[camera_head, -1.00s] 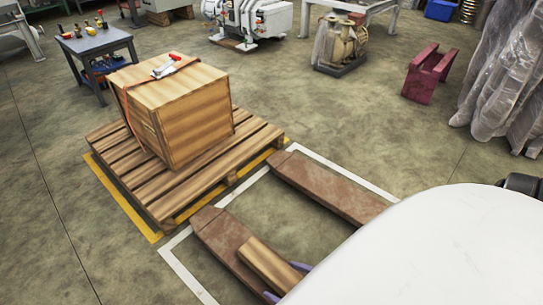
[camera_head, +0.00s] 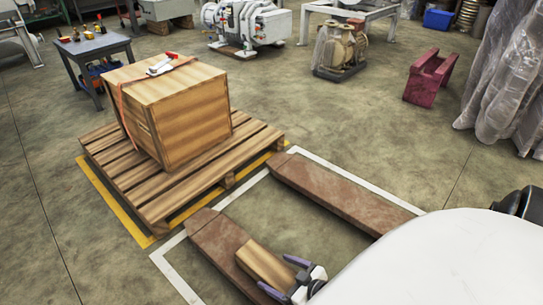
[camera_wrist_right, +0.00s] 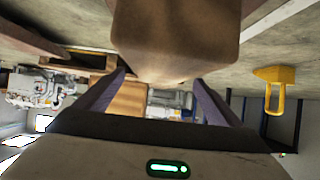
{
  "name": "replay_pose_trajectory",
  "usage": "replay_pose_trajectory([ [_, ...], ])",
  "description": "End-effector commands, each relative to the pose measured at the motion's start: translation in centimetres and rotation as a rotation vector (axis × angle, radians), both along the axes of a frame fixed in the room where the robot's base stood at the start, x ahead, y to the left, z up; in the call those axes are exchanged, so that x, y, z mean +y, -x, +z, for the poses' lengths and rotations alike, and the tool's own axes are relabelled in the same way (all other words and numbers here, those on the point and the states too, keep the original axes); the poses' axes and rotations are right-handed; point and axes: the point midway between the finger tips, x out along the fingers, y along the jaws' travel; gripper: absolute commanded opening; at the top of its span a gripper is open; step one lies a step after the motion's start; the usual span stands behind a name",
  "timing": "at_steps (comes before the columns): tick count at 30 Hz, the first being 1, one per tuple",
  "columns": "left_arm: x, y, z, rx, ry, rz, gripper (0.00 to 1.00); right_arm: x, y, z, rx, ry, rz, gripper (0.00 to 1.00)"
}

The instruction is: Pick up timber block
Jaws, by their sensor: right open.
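The timber block (camera_head: 264,264), a pale brown rectangular piece, lies lengthwise on the left rusty-brown fork (camera_head: 217,237) in the head view. My right gripper (camera_head: 272,272) is open, its two purple fingers apart on either side of the block's near end. It is empty, and I cannot tell whether a finger touches the block. The fingers also show in the right wrist view (camera_wrist_right: 160,76); a large blurred brown surface is close above them there, either block or fork. My white body hides part of the right arm. My left gripper is not in view.
A wooden crate (camera_head: 190,118) stands on a pallet (camera_head: 120,170) beyond the forks. A second fork (camera_head: 340,195) runs to the right. A maroon stand (camera_head: 428,78) and wrapped goods (camera_head: 505,80) are at the right. Floor between the forks is clear.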

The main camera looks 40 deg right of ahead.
Motion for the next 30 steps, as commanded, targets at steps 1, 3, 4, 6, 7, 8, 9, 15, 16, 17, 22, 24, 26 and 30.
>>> replay_pose_trajectory([
  [1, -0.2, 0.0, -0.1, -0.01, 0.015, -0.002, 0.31, 0.1, -0.6, -0.8, 0.0, 0.0, 0.0, 0.88],
  [3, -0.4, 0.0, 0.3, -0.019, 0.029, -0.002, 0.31, 0.1, -1.1, -0.9, 0.001, 0.001, -0.001, 0.88],
  [4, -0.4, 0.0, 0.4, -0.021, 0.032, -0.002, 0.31, 0.1, -1.2, -1.0, 0.002, 0.001, -0.001, 0.88],
  [6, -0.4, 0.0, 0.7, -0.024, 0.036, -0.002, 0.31, 0.1, -1.3, -0.9, 0.003, 0.001, -0.001, 0.88],
  [7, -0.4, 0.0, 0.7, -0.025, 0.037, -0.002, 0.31, 0.1, -1.3, -0.9, 0.003, 0.0, -0.001, 0.88],
  [8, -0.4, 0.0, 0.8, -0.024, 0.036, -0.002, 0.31, 0.1, -1.3, -0.9, 0.003, 0.0, -0.001, 0.88],
  [9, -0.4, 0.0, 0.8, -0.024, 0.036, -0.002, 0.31, 0.1, -1.3, -0.9, 0.003, 0.0, -0.001, 0.88],
  [15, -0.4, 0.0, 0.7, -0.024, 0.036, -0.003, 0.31, 0.2, -1.3, -0.8, 0.002, -0.001, 0.0, 0.68],
  [16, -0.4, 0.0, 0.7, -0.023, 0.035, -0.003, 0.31, 0.2, -1.3, -0.8, 0.002, -0.001, 0.0, 0.63],
  [17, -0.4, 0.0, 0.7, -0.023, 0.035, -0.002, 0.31, 0.2, -1.3, -0.8, 0.002, -0.001, 0.0, 0.58],
  [22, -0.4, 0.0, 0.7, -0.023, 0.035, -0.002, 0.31, 0.1, -1.3, -0.8, 0.002, 0.0, -0.001, 0.29],
  [24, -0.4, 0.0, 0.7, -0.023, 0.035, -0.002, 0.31, 0.1, -1.3, -0.8, 0.002, 0.0, -0.001, 0.18],
  [26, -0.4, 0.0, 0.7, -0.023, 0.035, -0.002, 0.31, 0.1, -1.6, -0.5, -0.008, -0.002, 0.0, 0.13],
  [30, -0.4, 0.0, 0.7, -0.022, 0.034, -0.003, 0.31, 0.1, -1.6, -0.5, -0.008, -0.002, 0.0, 0.13],
])
